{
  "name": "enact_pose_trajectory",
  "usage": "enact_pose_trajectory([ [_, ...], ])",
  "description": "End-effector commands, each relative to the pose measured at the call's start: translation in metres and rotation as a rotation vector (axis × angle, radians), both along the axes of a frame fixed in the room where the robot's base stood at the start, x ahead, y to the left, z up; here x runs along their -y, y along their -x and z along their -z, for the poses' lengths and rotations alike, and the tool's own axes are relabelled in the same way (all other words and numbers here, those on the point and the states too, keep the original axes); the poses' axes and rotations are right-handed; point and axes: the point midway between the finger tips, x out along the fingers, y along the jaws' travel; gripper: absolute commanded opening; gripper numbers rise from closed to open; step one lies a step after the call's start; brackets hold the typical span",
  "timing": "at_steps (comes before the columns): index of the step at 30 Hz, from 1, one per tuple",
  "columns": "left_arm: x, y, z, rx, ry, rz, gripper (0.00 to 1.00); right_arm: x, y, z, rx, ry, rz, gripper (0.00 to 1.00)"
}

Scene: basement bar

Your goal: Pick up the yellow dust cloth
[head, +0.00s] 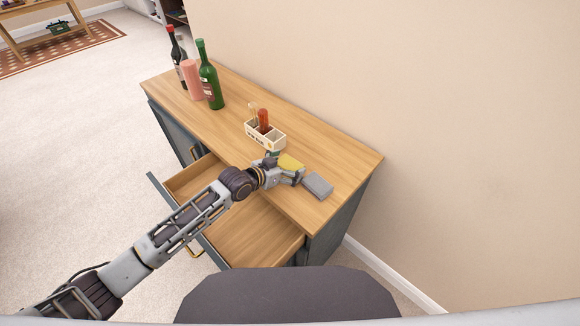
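The yellow dust cloth (291,162) lies on the wooden top of the cabinet, near its front edge. My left gripper (287,167) reaches in from the left, low over the top, right at the cloth. Its two fingers are spread apart, with the cloth showing between and just beyond them. Part of the cloth's near side is hidden by the gripper. I cannot tell whether the fingers touch the cloth. My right gripper is not in view.
A grey block (317,185) lies just right of the gripper. A white caddy (266,138) with bottles stands behind the cloth. A green bottle (210,80), a dark bottle (176,52) and a pink cylinder (192,80) stand farther left. Open drawers (255,235) jut out below my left arm.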

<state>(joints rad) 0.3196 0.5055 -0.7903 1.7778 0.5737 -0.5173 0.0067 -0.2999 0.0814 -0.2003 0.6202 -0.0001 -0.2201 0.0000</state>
Motion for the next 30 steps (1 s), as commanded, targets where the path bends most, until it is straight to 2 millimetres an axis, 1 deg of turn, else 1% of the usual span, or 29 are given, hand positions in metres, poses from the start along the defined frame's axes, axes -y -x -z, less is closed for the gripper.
enact_pose_trajectory([
  [1, 0.000, 0.000, 0.000, 0.000, 0.000, 0.000, 0.82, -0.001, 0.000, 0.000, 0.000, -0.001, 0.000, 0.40],
  [6, 0.000, 0.000, 0.000, 0.000, 0.000, 0.000, 0.62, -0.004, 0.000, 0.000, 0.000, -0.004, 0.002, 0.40],
  [14, 0.000, 0.000, -0.001, 0.000, 0.000, 0.000, 0.62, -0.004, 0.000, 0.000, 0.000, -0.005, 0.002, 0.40],
  [20, 0.000, 0.000, -0.010, 0.001, 0.000, 0.000, 0.62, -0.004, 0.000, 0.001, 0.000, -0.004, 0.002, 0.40],
  [26, 0.000, 0.000, -0.034, 0.003, 0.001, 0.000, 0.62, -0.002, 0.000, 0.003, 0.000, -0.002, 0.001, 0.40],
  [30, 0.000, 0.000, -0.055, 0.004, 0.002, 0.001, 0.62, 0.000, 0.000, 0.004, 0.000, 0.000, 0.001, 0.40],
])
